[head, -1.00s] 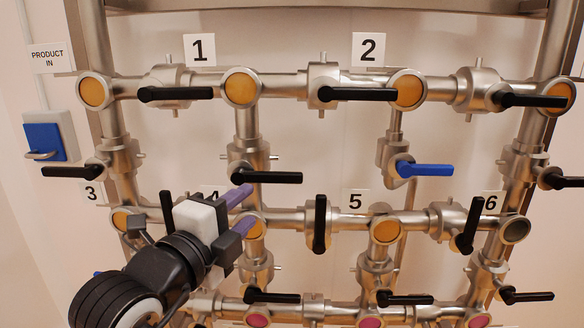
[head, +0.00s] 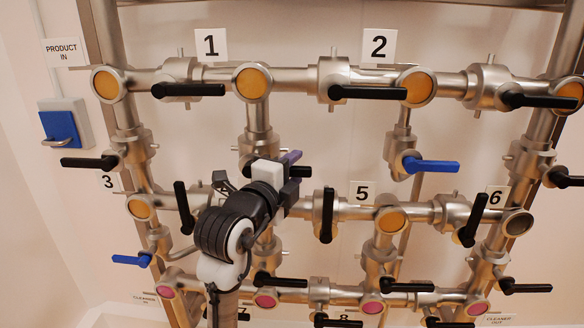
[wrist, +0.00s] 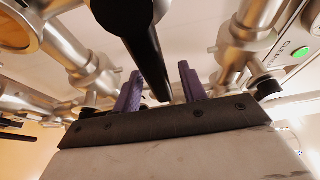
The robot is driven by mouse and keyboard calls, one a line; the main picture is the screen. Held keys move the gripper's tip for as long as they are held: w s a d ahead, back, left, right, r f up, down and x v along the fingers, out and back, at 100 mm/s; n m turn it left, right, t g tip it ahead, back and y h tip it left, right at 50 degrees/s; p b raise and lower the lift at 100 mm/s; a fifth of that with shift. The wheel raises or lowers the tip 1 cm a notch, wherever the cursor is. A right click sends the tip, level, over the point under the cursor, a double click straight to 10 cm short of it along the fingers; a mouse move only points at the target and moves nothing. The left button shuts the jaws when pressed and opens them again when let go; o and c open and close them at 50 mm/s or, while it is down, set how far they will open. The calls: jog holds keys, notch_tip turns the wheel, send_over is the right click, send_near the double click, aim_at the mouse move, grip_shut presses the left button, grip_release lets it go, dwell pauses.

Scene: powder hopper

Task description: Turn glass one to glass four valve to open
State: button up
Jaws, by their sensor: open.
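Glass one (head: 252,83) is an orange round sight glass beside label 1. A vertical pipe runs down from it to a valve body (head: 258,143) with a black lever (head: 304,172), mostly behind my gripper; earlier it lay level, pointing right. Glass four and its label are hidden behind my arm. My gripper (head: 291,158) is in front of this valve, jaws open. In the wrist view, a black lever (wrist: 143,45) comes down from above, its end between the two purple fingers (wrist: 159,82) with gaps on both sides. I cannot tell its depth between them.
Neighbouring black levers stand close: an upright one (head: 184,207) left of my arm and another upright one (head: 327,214) to the right. A blue lever (head: 431,165) is further right. Steel pipes fill the rack. A blue switch box (head: 62,124) hangs on the left wall.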

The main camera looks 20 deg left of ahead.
grip_shut()
jog(key=shift+w, duration=0.1)
dwell(0.4)
